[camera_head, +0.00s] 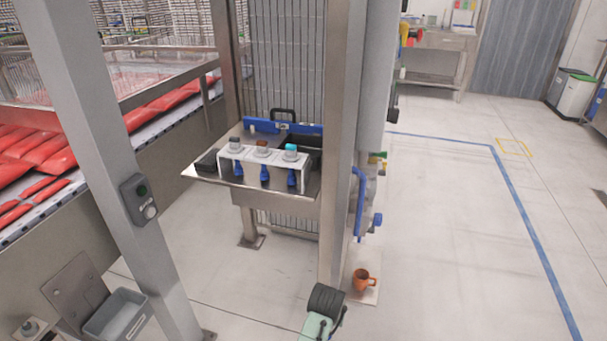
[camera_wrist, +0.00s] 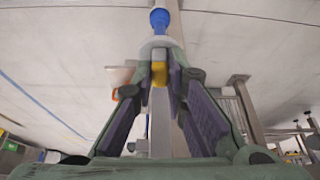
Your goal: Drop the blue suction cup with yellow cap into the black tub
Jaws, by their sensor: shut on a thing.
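In the wrist view my gripper (camera_wrist: 160,78) is shut on the blue suction cup with yellow cap (camera_wrist: 159,19). The yellow cap sits between the fingertips, with a pale collar and the blue cup beyond it. The floor shows behind. In the head view a dark, open container, seemingly the black tub (camera_head: 314,139), stands on the steel shelf behind the white rack, partly hidden by it. Another black container (camera_head: 207,161) lies at the shelf's left end. A green and black part of my arm shows at the bottom edge; the held cup is not visible there.
The white rack (camera_head: 250,159) on the steel shelf (camera_head: 218,178) holds three blue suction cups with grey, brown and turquoise caps. A steel post (camera_head: 340,150) stands right of the shelf. An orange mug (camera_head: 363,280) is near its foot. Floor at right is clear.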

